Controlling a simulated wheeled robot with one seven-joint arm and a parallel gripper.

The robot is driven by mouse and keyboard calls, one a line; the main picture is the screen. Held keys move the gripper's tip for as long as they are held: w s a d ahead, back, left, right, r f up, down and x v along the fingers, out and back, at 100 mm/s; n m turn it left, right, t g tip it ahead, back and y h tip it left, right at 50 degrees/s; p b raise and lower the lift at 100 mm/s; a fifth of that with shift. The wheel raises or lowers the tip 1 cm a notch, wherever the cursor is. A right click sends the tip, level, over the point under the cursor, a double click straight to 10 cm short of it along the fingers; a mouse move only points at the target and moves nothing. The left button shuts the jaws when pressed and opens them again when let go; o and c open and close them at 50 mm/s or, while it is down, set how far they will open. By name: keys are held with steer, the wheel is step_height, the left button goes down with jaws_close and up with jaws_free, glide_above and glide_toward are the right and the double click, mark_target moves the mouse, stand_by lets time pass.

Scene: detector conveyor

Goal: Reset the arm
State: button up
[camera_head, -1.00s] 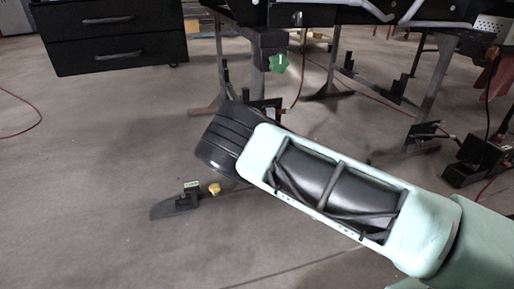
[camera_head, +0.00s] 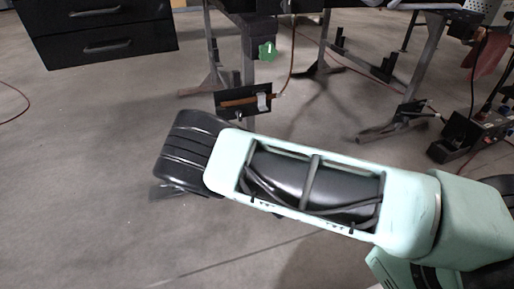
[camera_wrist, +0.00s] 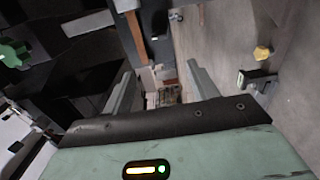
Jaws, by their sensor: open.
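In the wrist view my gripper (camera_wrist: 160,68) shows its two grey fingers standing apart, with no object held between them. Behind the gap are blurred parts too small to make out. In the head view my pale green and black arm reaches from the lower right toward the middle, above the floor. The gripper itself is hidden in the head view.
A black drawer cabinet (camera_head: 97,42) stands at the upper left. A workbench frame with grey legs (camera_head: 420,68) and a green knob (camera_head: 267,51) is at the top. The knob also shows in the wrist view (camera_wrist: 14,53). Open floor (camera_head: 70,150) lies left.

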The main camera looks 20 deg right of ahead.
stand_by(0.4)
steer(key=s+a+r+m+g+y, duration=0.1)
steer(key=s+a+r+m+g, duration=0.3)
steer(key=s+a+m+g, duration=0.3)
steer(key=s+a+r+m+g+y, duration=0.1)
steer(key=s+a+r+m+g, duration=0.4)
steer(key=s, duration=0.3)
steer(key=s+d+r+n+g+h+p, duration=0.1)
steer(key=s+d+r+g, duration=0.2)
steer(key=s+r, duration=0.55)
steer(key=s+d+r+g, duration=0.25)
steer(key=s+r, duration=0.25)
steer(key=s, duration=0.7)
step_height(320, 180, up, 38)
steer(key=p, duration=3.8)
steer(key=shift+r, duration=0.15)
steer(key=shift+g, duration=0.25)
